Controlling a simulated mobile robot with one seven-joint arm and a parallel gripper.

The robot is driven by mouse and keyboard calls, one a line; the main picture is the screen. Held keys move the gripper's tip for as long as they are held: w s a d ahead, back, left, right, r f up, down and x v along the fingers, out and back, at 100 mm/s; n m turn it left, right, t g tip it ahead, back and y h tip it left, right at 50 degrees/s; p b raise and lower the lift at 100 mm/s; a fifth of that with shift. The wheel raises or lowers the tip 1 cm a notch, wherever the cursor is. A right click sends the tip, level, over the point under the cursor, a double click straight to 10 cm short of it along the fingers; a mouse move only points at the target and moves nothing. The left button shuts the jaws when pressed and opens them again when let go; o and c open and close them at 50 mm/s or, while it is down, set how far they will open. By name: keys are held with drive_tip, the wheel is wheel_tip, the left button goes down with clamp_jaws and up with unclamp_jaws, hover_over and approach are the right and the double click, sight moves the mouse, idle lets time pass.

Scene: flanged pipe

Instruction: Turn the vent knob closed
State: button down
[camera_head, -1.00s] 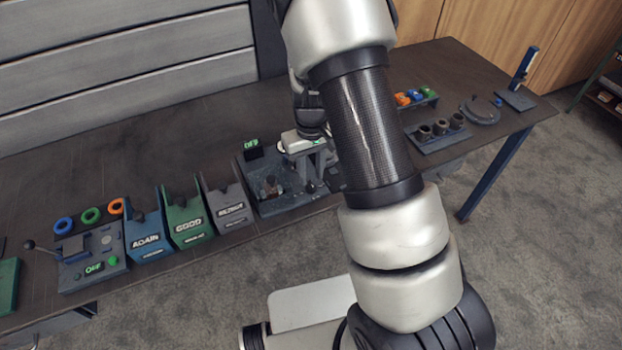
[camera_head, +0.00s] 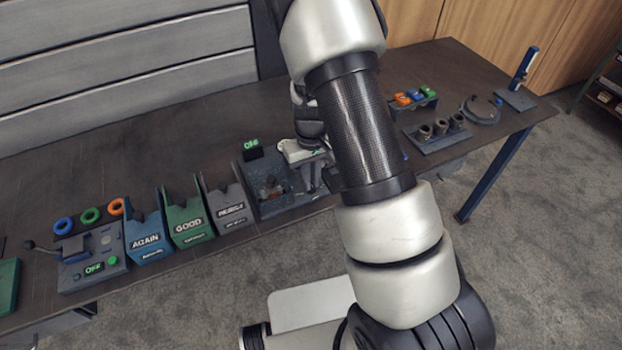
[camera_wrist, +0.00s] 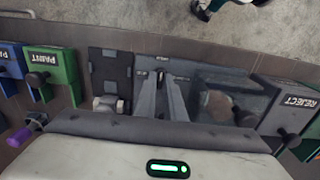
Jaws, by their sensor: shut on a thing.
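The vent knob (camera_wrist: 160,74) is a small dark knob on the front part of the grey test station, with small labels around it. It shows in the wrist view between my fingertips, mostly covered by them. My gripper (camera_wrist: 161,80) points down at it, with its two fingers shut on the knob. In the head view my gripper (camera_head: 318,188) is over the right part of the station (camera_head: 262,205), and the knob is hidden there. I cannot read which way the knob points.
Left of the station in the head view stand the grey reject bin (camera_head: 229,217), the green good bin (camera_head: 187,232) and the blue again bin (camera_head: 146,250). A block with several dark fittings (camera_head: 440,137) stands to the right.

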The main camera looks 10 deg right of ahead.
drive_tip(key=shift+m, duration=0.3)
drive_tip(key=m, duration=0.9)
drive_tip(key=shift+m, duration=0.4)
drive_tip(key=m, duration=0.3)
drive_tip(key=shift+m+p, duration=0.35)
drive_tip(key=shift+m, duration=0.05)
drive_tip(key=shift+m+p, duration=0.45)
drive_tip(key=shift+m, duration=1.35)
drive_tip(key=c, duration=1.8)
unclamp_jaws()
drive_tip(key=shift+c, duration=0.2)
